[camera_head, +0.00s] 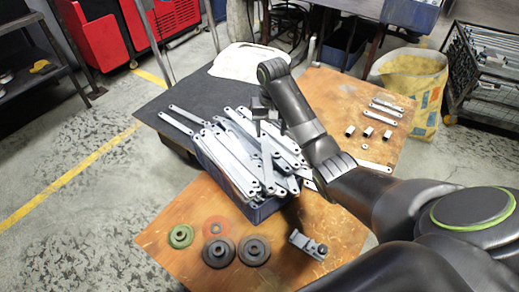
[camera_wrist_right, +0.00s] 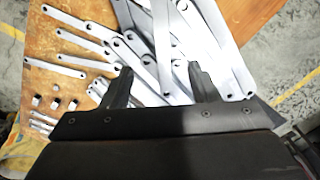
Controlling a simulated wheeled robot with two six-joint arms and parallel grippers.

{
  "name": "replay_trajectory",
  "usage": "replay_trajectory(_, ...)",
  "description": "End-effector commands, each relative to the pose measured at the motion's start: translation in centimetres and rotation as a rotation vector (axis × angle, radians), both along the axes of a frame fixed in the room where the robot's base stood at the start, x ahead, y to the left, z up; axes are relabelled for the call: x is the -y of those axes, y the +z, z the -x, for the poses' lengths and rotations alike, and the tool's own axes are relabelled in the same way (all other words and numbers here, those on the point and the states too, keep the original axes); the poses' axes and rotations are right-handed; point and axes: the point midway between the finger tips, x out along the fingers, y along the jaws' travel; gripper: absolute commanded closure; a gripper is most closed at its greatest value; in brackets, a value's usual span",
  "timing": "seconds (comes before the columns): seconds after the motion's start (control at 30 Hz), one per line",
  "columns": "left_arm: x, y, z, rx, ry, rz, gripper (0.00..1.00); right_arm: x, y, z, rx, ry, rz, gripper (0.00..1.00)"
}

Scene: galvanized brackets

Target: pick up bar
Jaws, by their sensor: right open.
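Grey galvanized bars with holes at their ends (camera_head: 228,160) lie in a heap in a blue crate (camera_head: 262,211) on the wooden table. They point in several directions and stick out over the crate's rim. My right gripper (camera_head: 264,108) is over the far side of the heap and hides some bars. In the right wrist view my right gripper (camera_wrist_right: 161,75) is open, with bars (camera_wrist_right: 161,35) showing beyond and between its fingers. I cannot tell whether the fingers touch any bar. My left gripper is not in view.
Loose bars (camera_head: 385,109) and short sleeves (camera_head: 368,132) lie at the table's right. Dark discs (camera_head: 254,250), a green disc (camera_head: 181,236) and a metal fitting (camera_head: 307,244) lie in front. A white cloth (camera_head: 240,64) lies behind; a yellow bag (camera_head: 413,88) stands at right.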

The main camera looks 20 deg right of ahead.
Motion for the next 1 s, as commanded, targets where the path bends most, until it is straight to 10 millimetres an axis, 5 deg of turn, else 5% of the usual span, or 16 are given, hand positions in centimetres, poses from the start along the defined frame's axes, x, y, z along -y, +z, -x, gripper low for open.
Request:
replay_trajectory(0.17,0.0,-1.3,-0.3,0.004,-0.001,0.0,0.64,0.0,-1.3,0.0,-0.003,-0.002,0.0,0.45)
replay_trajectory(0.5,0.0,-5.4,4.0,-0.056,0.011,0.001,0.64,0.0,-5.2,0.0,-0.001,-0.002,0.0,0.45)
replay_trajectory(0.8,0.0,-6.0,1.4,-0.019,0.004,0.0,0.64,-0.1,-10.5,0.1,-0.004,-0.002,-0.001,0.45)
replay_trajectory(1.0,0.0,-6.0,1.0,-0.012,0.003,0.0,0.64,-0.1,-12.1,0.1,-0.002,-0.002,-0.001,0.45)
